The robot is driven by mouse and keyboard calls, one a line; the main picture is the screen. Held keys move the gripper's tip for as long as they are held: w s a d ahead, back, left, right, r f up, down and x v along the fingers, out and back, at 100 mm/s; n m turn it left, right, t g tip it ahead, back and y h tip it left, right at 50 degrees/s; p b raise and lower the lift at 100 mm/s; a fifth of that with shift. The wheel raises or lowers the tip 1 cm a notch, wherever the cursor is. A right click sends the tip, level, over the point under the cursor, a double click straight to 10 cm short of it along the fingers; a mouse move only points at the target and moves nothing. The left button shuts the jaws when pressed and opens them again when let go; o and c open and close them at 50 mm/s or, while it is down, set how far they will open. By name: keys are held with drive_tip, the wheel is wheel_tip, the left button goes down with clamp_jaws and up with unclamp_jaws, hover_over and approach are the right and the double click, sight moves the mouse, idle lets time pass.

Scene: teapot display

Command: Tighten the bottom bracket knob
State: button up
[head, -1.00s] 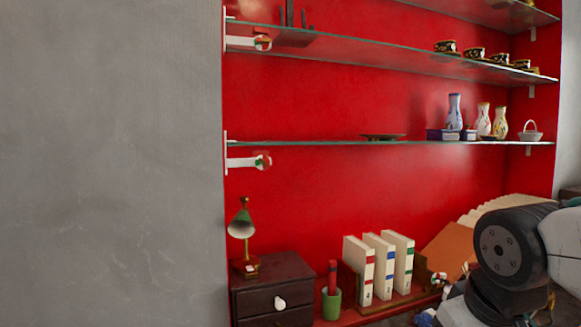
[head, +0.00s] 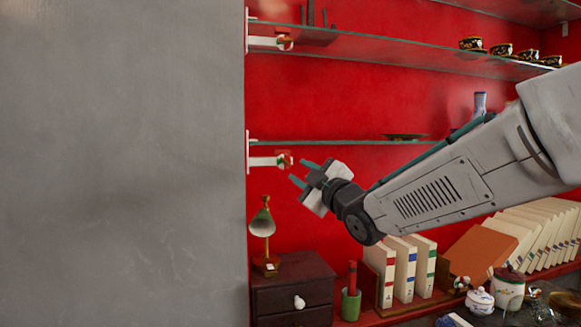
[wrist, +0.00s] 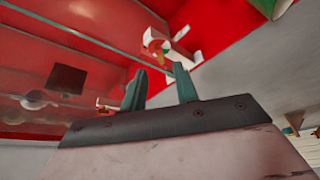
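The bottom bracket knob (head: 285,161) is red, white and green and sits at the end of a white bracket under the lower glass shelf, at the left edge of the red display. My gripper (head: 297,169) is open and empty, with its two green fingers pointing left, just right of and slightly below this knob in the head view. A gap shows between them; the depth between them is unclear. In the wrist view my open fingers (wrist: 160,84) point toward a white bracket with a red-and-green knob (wrist: 156,46); I cannot tell for sure which bracket it is.
The lower glass shelf (head: 350,142) runs right from the bracket above my gripper. A similar upper knob (head: 285,44) is on the shelf above. A green lamp (head: 262,224) stands on a dark drawer box (head: 290,285) below. Binders (head: 405,270) stand under my arm. A grey wall is left.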

sight(287, 164)
drive_tip(key=shift+x, duration=2.75)
clamp_jaws()
